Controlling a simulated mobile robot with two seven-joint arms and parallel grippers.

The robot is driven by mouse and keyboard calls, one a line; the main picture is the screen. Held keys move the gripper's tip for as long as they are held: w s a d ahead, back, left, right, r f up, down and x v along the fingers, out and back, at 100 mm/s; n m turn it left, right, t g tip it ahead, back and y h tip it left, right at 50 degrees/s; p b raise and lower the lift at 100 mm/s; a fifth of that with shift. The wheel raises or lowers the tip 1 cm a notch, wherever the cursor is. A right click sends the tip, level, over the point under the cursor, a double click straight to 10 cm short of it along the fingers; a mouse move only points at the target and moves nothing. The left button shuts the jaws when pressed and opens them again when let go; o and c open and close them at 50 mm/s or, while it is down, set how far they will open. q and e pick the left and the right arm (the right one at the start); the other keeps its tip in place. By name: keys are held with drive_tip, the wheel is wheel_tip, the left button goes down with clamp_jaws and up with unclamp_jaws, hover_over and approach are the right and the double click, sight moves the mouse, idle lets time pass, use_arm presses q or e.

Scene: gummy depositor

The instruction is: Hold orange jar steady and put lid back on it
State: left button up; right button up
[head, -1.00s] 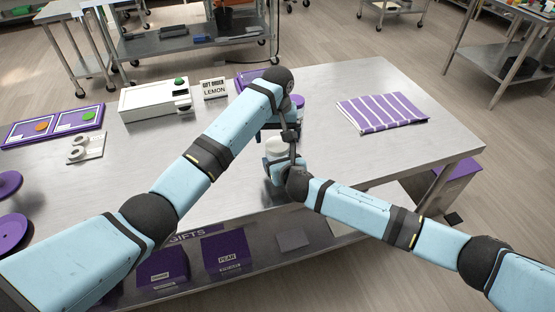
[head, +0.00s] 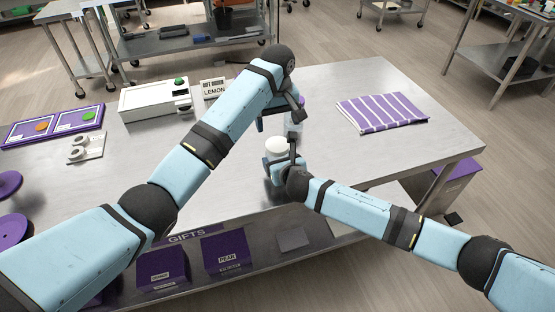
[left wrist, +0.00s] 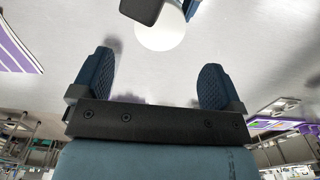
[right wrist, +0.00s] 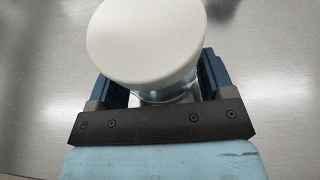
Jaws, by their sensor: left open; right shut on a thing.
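A jar with a white lid (head: 276,145) on top stands at the table's near middle. In the right wrist view the white lid (right wrist: 145,42) covers the mouth of a clear jar (right wrist: 168,92); the jar's contents are hidden. My right gripper (head: 277,163) is shut around the jar below the lid. Its fingers also show in the right wrist view (right wrist: 162,85). My left gripper (head: 267,122) is open and empty, apart from the lid on its far side. In the left wrist view the lid (left wrist: 160,34) lies beyond the open fingertips (left wrist: 155,68).
A striped purple cloth (head: 382,112) lies at the right of the table (head: 350,160). A white box with a green button (head: 153,98) and a LEMON sign (head: 214,88) stand at the back left. Purple discs (head: 8,228) are at the left edge.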

sight(277, 144)
use_arm(q)
drive_tip(key=shift+f, duration=4.05)
drive_tip(key=c, duration=0.9)
drive_tip(key=m, duration=0.3)
drive_tip(key=shift+c, duration=0.2)
